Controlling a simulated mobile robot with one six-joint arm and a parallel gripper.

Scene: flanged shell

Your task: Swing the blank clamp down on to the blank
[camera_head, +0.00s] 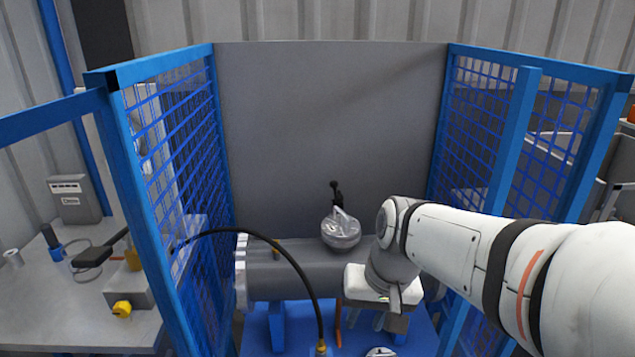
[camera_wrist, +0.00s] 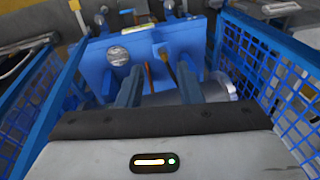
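My gripper (camera_head: 382,322) points down in front of the grey shell (camera_head: 315,268) in the head view. In the wrist view its two fingers (camera_wrist: 160,80) stand apart, with nothing seen held between them. A silvery rounded piece (camera_head: 340,229) sits on top of the shell, left of my arm, with a black upright handle (camera_head: 336,192) behind it. These may be the blank and its clamp; I cannot tell surely. A round silver disc (camera_wrist: 118,55) lies on the blue base, and it partly shows in the head view (camera_head: 380,352).
Blue mesh fences (camera_head: 180,150) stand left and right, with a grey panel (camera_head: 330,140) behind. A black hose (camera_head: 290,258) arcs over the shell's left part to a brass end. Several small fittings line the blue base's edge (camera_wrist: 98,55). A side bench (camera_head: 40,295) is outside the left fence.

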